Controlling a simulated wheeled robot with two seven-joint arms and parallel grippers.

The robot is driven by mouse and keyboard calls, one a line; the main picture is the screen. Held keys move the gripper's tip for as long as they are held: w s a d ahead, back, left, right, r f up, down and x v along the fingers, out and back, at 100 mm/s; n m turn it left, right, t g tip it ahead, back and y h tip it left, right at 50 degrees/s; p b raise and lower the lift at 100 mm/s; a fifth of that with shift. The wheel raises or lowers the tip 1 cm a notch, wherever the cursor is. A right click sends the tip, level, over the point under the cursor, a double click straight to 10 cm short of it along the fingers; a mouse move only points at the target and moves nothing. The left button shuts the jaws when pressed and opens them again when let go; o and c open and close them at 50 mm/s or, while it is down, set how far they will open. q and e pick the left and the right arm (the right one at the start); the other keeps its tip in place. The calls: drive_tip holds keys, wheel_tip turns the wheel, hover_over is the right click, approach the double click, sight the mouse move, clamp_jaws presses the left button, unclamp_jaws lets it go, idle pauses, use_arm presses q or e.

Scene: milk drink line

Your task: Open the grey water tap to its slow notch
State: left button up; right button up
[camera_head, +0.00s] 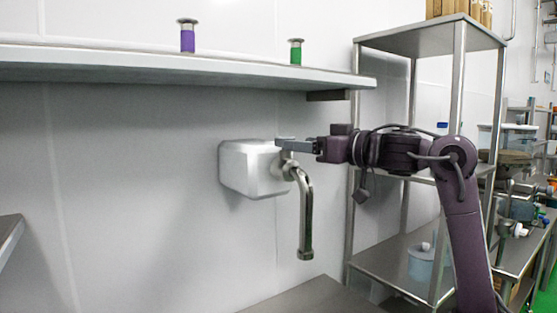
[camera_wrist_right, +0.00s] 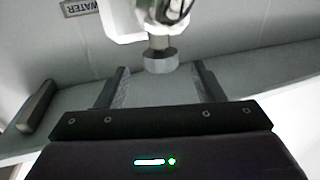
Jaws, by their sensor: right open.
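The water tap has a bent metal spout (camera_head: 306,215) that hangs down from a white wall box (camera_head: 248,170). In the right wrist view a short grey round knob (camera_wrist_right: 160,61) sticks out from the tap's metal body. My right gripper (camera_head: 290,145) is at the top of the tap, beside the white box. In the wrist view the right gripper (camera_wrist_right: 160,72) is open, with the grey knob between its fingertips and a visible gap on each side. The fingers partly hide the tap's top in the head view. My left gripper is not in view.
A wall shelf (camera_head: 130,72) runs above the tap, carrying a purple item (camera_head: 187,38) and a green item (camera_head: 295,52). A metal rack (camera_head: 430,42) stands at the right, behind my right arm. A WATER label (camera_wrist_right: 80,7) shows on the wall. Below the spout is a metal surface (camera_head: 320,298).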

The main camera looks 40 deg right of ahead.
sight(277, 142)
drive_tip(key=w+p, duration=0.1)
drive_tip(key=w, duration=0.1)
drive_tip(key=w+p, duration=0.1)
drive_tip(key=w, duration=0.1)
drive_tip(key=w+a+p, duration=0.1)
drive_tip(key=w, duration=0.2)
drive_tip(key=shift+r+p, duration=0.15)
drive_tip(key=shift+p, duration=0.25)
drive_tip(key=shift+w+a, duration=0.1)
drive_tip(key=shift+w, duration=0.2)
drive_tip(key=c, duration=1)
drive_tip(key=shift+o, duration=0.2)
drive_tip(key=shift+a+r+n+g+y+p, duration=0.1)
drive_tip(key=shift+n+g+y+p, duration=0.2)
drive_tip(key=shift+n+y+p, duration=0.6)
drive_tip(key=shift+a+n+g+y+p, duration=0.1)
drive_tip(key=shift+n+g+y+p, duration=0.35)
drive_tip(key=shift+y, duration=0.75)
drive_tip(key=n+y+p, duration=0.1)
drive_tip(key=p, duration=0.1)
drive_tip(key=n+g+y+p, duration=0.1)
drive_tip(key=y, duration=0.1)
drive_tip(key=shift+s+a+p, duration=0.1)
drive_tip(key=shift+s+p, duration=0.05)
drive_tip(key=shift+p, duration=0.2)
drive_tip(key=shift+a+n+g+y+p, duration=0.1)
drive_tip(key=shift+n+g+y+p, duration=0.5)
drive_tip(key=shift+n+g+y, duration=0.1)
drive_tip(key=shift+f, duration=0.2)
